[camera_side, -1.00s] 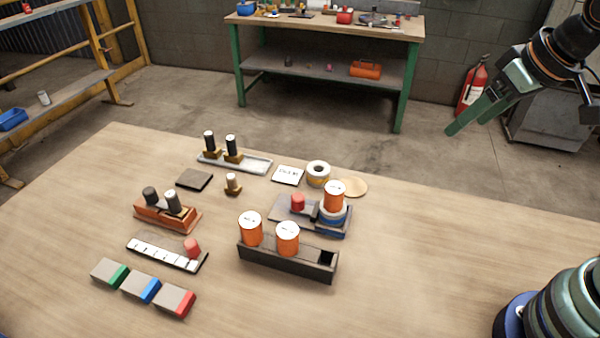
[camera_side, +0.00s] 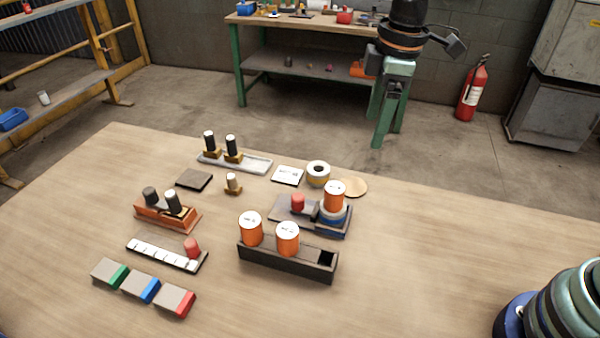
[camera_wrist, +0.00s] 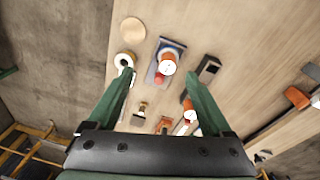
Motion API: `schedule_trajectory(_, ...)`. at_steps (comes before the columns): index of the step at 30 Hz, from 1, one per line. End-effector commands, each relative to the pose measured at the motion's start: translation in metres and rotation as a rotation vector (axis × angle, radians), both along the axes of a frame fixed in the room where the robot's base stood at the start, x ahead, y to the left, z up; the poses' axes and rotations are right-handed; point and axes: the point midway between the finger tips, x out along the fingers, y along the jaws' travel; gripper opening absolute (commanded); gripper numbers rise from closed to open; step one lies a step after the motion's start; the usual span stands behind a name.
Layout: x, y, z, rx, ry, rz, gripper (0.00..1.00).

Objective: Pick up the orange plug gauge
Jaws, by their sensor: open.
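Three orange cylinders with white tops show in the side view. One orange cylinder (camera_side: 334,196) stands on a white and blue ring on a dark stand (camera_side: 283,215). Two others, a left cylinder (camera_side: 251,229) and a right cylinder (camera_side: 287,239), stand in a long dark holder (camera_side: 290,264) whose right-end slot is empty. My gripper (camera_side: 387,138) is open and empty, high beyond the far table edge. In the wrist view, the stand's orange cylinder (camera_wrist: 168,65) lies ahead between the fingers (camera_wrist: 158,76). Another orange cylinder (camera_wrist: 188,104) is partly hidden by the right finger.
A red knob (camera_side: 298,201) is on the stand beside the cylinder. A ring roll (camera_side: 318,170) and a wooden disc (camera_side: 352,186) are just behind it. Black pegs, small trays and coloured blocks fill the left. The table's right side is mostly clear.

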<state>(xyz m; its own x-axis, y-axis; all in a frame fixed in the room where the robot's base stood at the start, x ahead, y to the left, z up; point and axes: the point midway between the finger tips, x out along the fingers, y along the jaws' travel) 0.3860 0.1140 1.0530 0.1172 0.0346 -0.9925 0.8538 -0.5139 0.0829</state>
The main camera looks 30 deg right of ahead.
Motion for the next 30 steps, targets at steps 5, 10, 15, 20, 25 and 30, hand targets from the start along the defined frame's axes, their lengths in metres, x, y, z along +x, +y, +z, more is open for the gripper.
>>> schedule_trajectory(5, 0.015, 0.033, -0.027, -0.039, 0.076, 0.228, 0.84)
schedule_trajectory(10, 0.020, 0.047, -0.040, -0.053, 0.109, 0.330, 0.84)
schedule_trajectory(15, 0.020, 0.049, -0.059, -0.056, 0.117, 0.346, 0.84)
schedule_trajectory(20, 0.020, 0.049, -0.086, -0.055, 0.116, 0.344, 0.84)
schedule_trajectory(25, 0.020, 0.049, -0.106, -0.055, 0.112, 0.343, 0.84)
schedule_trajectory(30, 0.021, 0.050, -0.116, -0.055, 0.112, 0.342, 0.84)
